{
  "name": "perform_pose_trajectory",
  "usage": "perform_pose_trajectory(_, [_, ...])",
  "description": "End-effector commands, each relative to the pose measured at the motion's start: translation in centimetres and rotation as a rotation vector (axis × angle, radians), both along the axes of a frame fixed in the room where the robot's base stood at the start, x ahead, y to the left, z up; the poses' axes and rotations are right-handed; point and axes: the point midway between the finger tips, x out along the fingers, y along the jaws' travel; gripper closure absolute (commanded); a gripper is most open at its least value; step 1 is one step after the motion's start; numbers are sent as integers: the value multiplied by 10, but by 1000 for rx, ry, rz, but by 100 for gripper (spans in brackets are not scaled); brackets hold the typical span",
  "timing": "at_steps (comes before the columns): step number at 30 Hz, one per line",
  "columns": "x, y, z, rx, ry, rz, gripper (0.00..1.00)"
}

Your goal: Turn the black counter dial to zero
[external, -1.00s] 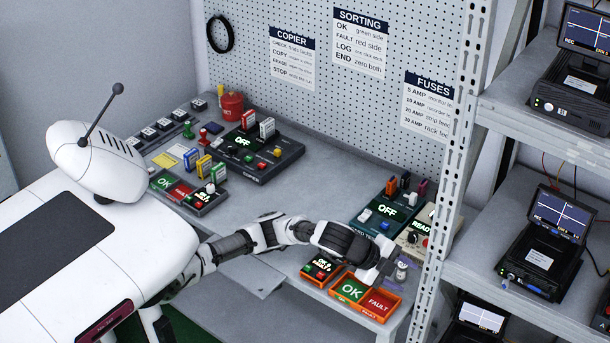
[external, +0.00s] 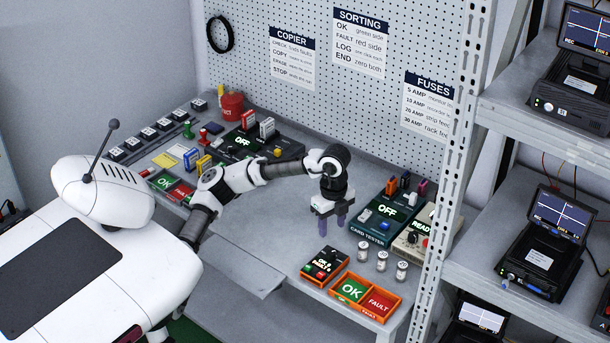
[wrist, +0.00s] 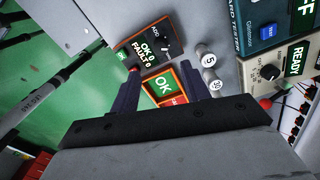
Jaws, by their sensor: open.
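The counter (external: 323,265) is a small black box with a bright screen, at the front of the bench, left of the orange tray. In the wrist view the counter (wrist: 150,46) shows "OK 0" and "FAULT 0" on its screen. Its black dial (wrist: 166,46) is small beside the screen; its exact setting is too small to read. My gripper (external: 331,226) hangs fingers down above the bench behind the counter, apart from it. It is open and empty. In the wrist view my gripper (wrist: 160,70) has the counter beyond its fingertips.
An orange tray (external: 344,300) with green OK and red FAULT halves sits beside the counter. Three white cylinders (external: 382,260) stand behind the tray. The card tester (external: 372,229) and a READY unit (external: 412,239) are at the right. The bench middle (external: 265,225) is clear.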

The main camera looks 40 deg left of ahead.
Motion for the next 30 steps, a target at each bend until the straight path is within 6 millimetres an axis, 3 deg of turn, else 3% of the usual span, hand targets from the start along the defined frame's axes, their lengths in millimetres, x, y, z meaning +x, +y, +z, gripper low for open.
perform_pose_trajectory(1, [0,0,-15,-2,4,-2,54])
perform_pose_trajectory(6, [0,1,-49,1,0,1,54])
perform_pose_trajectory(13, [0,0,-84,2,-1,1,54])
perform_pose_trajectory(18, [0,0,-95,0,-2,0,54])
perform_pose_trajectory(26, [0,-1,-97,-1,-3,0,54])
perform_pose_trajectory(30, [0,-1,-97,-1,-3,0,68])
